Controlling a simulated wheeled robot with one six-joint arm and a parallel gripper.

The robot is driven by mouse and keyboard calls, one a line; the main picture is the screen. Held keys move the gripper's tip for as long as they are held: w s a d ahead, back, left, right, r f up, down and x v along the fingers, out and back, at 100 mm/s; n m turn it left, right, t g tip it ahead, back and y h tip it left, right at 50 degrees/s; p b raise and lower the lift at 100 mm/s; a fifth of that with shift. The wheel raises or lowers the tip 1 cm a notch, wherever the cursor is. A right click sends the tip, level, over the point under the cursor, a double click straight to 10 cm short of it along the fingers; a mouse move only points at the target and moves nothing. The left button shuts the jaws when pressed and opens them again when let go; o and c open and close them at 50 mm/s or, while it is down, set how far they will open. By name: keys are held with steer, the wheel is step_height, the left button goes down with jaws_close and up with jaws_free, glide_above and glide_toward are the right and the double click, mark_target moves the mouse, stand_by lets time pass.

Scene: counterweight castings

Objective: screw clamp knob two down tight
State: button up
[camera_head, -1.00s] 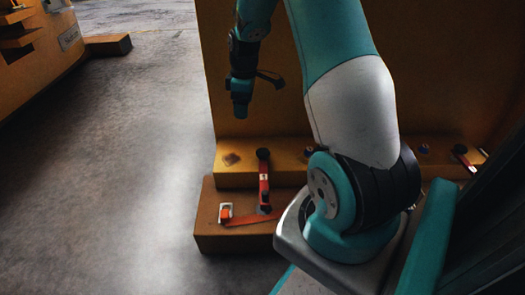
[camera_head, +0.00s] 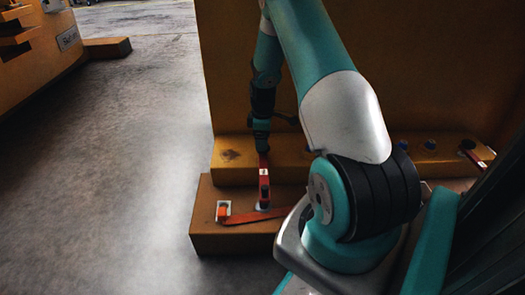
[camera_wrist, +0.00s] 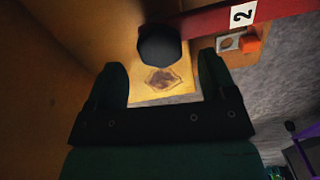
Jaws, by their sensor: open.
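Clamp knob two, a dark round knob (camera_wrist: 160,45), sits at the end of a red clamp bar (camera_wrist: 205,20) with a white "2" label (camera_wrist: 242,13). In the wrist view the knob lies just beyond the gap between my fingertips, apart from them. My gripper (camera_wrist: 163,75) is open and empty. In the head view my gripper (camera_head: 261,142) points down over the far end of the red bar (camera_head: 264,182) on the yellow step and hides the knob there.
An orange strap (camera_head: 258,217) runs along the lower step to a white-and-orange fitting (camera_head: 223,211). A tall yellow casting wall (camera_head: 225,70) stands close behind. Another red clamp (camera_head: 476,156) and blue caps (camera_head: 429,144) are at right. Open grey floor (camera_head: 130,150) lies left.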

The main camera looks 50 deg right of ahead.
steer(key=shift+f+b, duration=0.45)
steer(key=shift+f, duration=1.05)
steer(key=shift+c, duration=0.2)
steer(key=c, duration=0.9)
